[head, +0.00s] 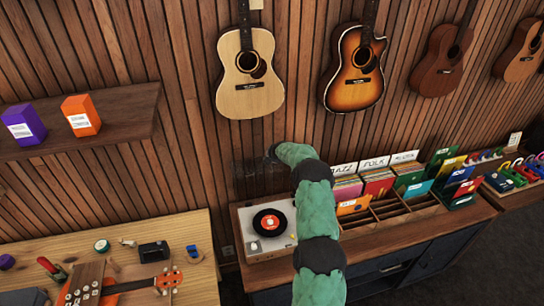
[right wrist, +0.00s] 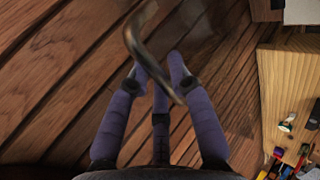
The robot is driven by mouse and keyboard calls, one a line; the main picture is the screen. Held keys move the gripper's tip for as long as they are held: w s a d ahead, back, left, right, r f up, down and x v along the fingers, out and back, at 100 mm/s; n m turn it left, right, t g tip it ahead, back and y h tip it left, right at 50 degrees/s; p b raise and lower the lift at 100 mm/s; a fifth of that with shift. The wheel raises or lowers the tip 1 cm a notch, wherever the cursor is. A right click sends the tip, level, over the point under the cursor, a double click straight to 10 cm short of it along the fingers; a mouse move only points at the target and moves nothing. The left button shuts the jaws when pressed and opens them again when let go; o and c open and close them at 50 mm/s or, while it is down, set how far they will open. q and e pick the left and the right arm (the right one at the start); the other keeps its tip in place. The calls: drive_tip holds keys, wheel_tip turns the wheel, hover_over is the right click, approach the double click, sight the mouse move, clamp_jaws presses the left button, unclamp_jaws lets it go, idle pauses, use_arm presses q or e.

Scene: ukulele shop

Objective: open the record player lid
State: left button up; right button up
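The record player (head: 246,243) stands at the left end of the dark wood cabinet, with a red-labelled black record (head: 269,222) uncovered on it. Its see-through dark lid (head: 255,180) shows faintly, raised behind the player near the wall. My right arm, in a green sleeve, reaches over the player's right side. The right gripper (head: 272,153) is mostly hidden at its far end, near the lid's upper edge. In the right wrist view its purple fingers (right wrist: 160,68) lean inward, tips close together. A curved thin strip, perhaps the lid's edge, crosses them. My left gripper is out of view.
Record bins (head: 385,208) fill the cabinet right of the player. A wooden workbench (head: 185,232) with tools and a ukulele stands to the left. Guitars (head: 250,75) hang on the slatted wall above. A shelf (head: 125,118) with two boxes is upper left.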

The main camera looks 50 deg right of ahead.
drive_tip(key=shift+a+f, duration=0.2)
drive_tip(key=shift+f, duration=0.2)
drive_tip(key=shift+s+a+r, duration=0.1)
drive_tip(key=shift+s+r, duration=0.25)
drive_tip(key=shift+r, duration=0.15)
drive_tip(key=v, duration=1.1)
drive_tip(key=shift+w, duration=0.1)
